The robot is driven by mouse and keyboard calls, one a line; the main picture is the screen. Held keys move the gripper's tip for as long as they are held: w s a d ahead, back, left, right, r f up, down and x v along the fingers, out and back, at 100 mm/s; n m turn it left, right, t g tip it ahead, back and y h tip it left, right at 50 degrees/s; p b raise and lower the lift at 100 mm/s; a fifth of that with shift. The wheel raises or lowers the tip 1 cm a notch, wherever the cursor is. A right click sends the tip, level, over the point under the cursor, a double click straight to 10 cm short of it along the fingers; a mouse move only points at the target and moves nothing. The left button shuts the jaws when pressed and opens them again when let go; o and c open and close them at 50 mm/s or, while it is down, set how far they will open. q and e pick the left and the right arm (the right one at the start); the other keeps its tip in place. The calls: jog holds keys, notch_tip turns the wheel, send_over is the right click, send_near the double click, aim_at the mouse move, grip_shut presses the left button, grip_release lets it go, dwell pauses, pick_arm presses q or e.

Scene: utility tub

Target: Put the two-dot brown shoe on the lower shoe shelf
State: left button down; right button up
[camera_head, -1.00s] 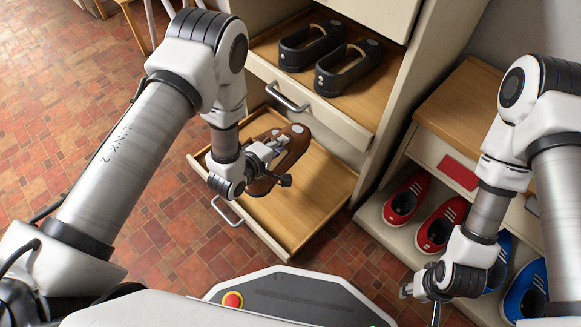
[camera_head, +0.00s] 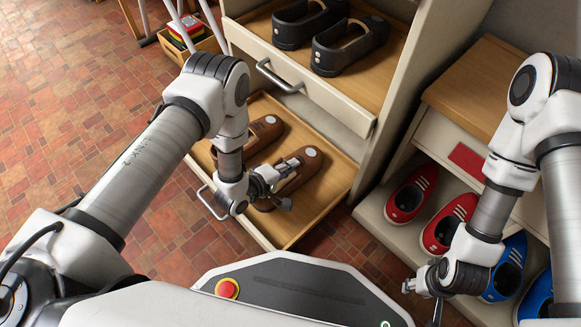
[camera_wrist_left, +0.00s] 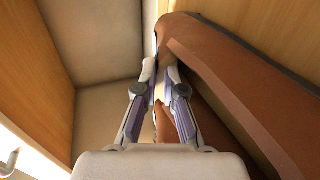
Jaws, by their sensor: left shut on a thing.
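Two brown shoes are at the lower pull-out shelf (camera_head: 325,203) of the tall cabinet. My left gripper (camera_head: 287,184) is shut on the right-hand brown shoe (camera_head: 310,162), which has a pale mark on its heel; the number of dots is too small to read. In the left wrist view the fingers (camera_wrist_left: 162,78) pinch the wall of the brown shoe (camera_wrist_left: 215,65). I cannot tell whether it touches the shelf floor. The other brown shoe (camera_head: 264,131) lies to its left, partly hidden by my arm. My right gripper (camera_head: 421,300) is open and empty at the lower right.
Above, an upper pull-out shelf (camera_head: 375,92) with a metal handle holds two black shoes (camera_head: 350,45). At right, a low bench (camera_head: 485,85) has red shoes (camera_head: 411,193) and blue shoes (camera_head: 507,268) beneath it.

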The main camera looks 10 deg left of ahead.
pick_arm(q)
jog(key=c, duration=1.3)
grip_release()
jog(key=shift+r, duration=0.1)
jog(key=p+v, duration=0.6)
jog(key=v, duration=0.6)
jog(key=shift+s, duration=0.1)
